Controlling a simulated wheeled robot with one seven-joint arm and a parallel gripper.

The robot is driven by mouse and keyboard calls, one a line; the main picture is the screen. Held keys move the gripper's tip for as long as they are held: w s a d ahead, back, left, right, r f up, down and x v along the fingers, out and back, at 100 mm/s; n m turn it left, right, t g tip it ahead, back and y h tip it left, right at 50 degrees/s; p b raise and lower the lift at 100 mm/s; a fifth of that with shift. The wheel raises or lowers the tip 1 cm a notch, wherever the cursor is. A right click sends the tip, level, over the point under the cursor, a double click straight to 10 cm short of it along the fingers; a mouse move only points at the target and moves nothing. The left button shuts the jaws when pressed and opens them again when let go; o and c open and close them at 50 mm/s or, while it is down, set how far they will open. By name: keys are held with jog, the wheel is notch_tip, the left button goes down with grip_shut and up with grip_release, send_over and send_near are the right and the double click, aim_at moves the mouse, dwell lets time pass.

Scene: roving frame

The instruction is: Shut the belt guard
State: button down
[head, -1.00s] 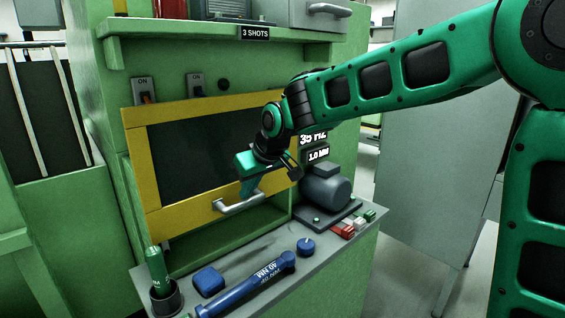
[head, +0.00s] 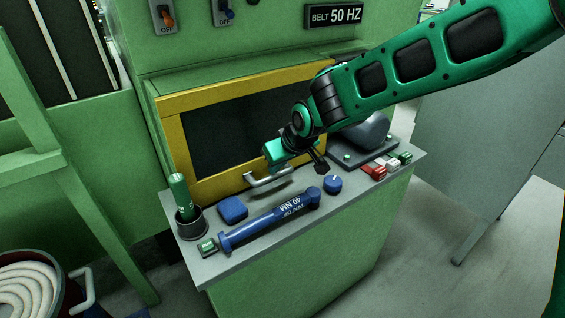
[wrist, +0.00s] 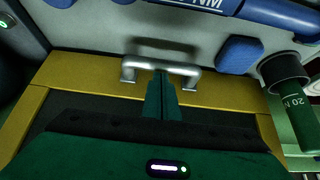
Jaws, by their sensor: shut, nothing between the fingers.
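The belt guard (head: 168,106) is a yellow-framed panel with a dark window on the green machine. Its lower edge is down close to the grey bench top; I cannot tell whether a small gap is left. A silver bar handle (head: 268,181) sits on its lower rail and also shows in the wrist view (wrist: 187,72). My gripper (head: 270,164) is at the handle, on its upper side in the head view. In the wrist view its shut fingers (wrist: 161,76) point at the middle of the bar, empty; I cannot tell whether they touch it.
On the bench stand a blue torque wrench (head: 270,218), a blue block (head: 233,209), a blue knob (head: 332,184), a green tube in a dark cup (head: 190,222), and a grey motor (head: 367,132). A red bin with a coiled hose (head: 30,290) is at lower left.

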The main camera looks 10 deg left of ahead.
jog(key=r, duration=0.4)
jog(key=shift+w+a+r, duration=0.15)
jog(key=shift+w+r, duration=0.1)
jog(key=shift+r, duration=0.05)
jog(key=v, duration=0.9)
jog(key=s+d+f+m+g+h, duration=0.15)
jog(key=d+m, duration=0.25)
jog(key=d, duration=1.3)
jog(key=s+d+f+m+t+h, duration=0.1)
jog(key=s+d+m+h, duration=0.15)
jog(key=d, duration=1.35)
jog(key=s+d+f+m+g, duration=0.2)
jog(key=s+d+m, duration=0.2)
jog(key=s+d, duration=0.5)
jog(key=s+d+f+m+g, duration=0.2)
jog(key=s+d+m, duration=0.2)
jog(key=s+d, duration=0.5)
jog(key=s, duration=0.6)
jog(key=shift+f+m+h, duration=0.3)
jog(key=shift+m, duration=0.05)
